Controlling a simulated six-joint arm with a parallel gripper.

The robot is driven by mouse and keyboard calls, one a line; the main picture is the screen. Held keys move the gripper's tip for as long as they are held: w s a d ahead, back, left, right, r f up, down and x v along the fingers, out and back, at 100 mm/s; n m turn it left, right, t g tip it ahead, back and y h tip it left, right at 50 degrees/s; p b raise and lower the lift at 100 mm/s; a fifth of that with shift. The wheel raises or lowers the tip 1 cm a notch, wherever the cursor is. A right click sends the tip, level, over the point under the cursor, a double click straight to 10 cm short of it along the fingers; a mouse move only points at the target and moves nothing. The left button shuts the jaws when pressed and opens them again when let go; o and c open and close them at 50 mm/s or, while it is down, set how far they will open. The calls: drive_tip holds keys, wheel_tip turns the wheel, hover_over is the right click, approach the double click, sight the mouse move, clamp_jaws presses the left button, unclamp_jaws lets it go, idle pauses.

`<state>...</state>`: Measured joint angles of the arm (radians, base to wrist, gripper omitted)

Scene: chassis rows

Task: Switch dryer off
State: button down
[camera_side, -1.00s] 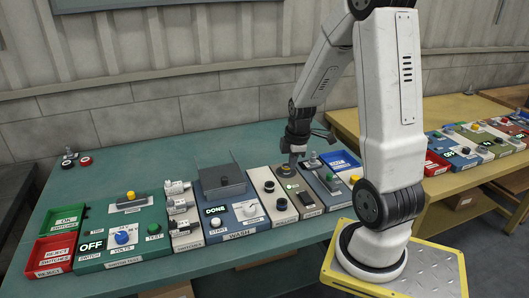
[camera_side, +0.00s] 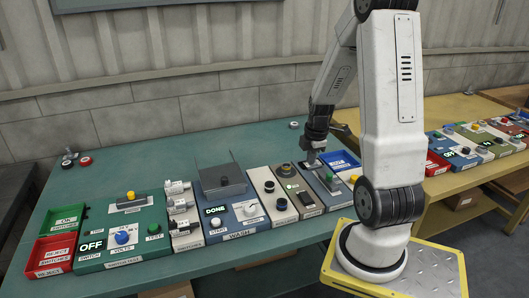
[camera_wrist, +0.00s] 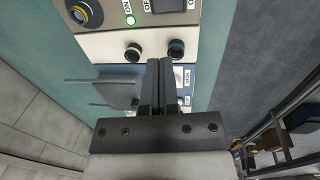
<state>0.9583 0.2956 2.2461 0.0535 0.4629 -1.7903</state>
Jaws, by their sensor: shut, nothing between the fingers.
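A narrow grey-brown unit (camera_side: 299,211) carries a dark round knob (camera_side: 285,170), a lit green lamp (camera_side: 291,186) and a dark rocker switch (camera_side: 306,199). I cannot read a dryer label on it. In the wrist view the round knob (camera_wrist: 84,11), the green lamp (camera_wrist: 130,20) beside the word ON, and part of the dark switch (camera_wrist: 172,5) beside OFF show at the top edge. My gripper (camera_side: 312,159) is shut and empty, to the right of the round knob in the side view. It also shows in the wrist view (camera_wrist: 159,63). I cannot tell whether it touches anything.
A pale strip with two black knobs (camera_side: 269,186) and the blue WASH unit (camera_side: 240,228), reading DONE, stand to the left. A blue-grey unit with a green knob (camera_side: 329,177) stands to the right. The teal table's back is mostly clear.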

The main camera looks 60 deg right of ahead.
sight(305, 197)
drive_tip(key=shift+w+d+f, duration=0.25)
drive_tip(key=shift+f, duration=2.05)
drive_tip(key=shift+w+d+f, duration=0.2)
drive_tip(key=shift+f, duration=2.05)
drive_tip(key=shift+w+d+f, duration=0.25)
drive_tip(key=shift+f, duration=2.05)
drive_tip(key=shift+w+f+y, duration=0.1)
drive_tip(key=shift+f+y, duration=0.1)
drive_tip(key=shift+y, duration=0.1)
drive_tip(key=shift+a, duration=0.1)
drive_tip(key=shift+s+a+r, duration=0.2)
drive_tip(key=shift+s+a, duration=0.25)
drive_tip(key=shift+s, duration=0.1)
drive_tip(key=shift+r, duration=0.1)
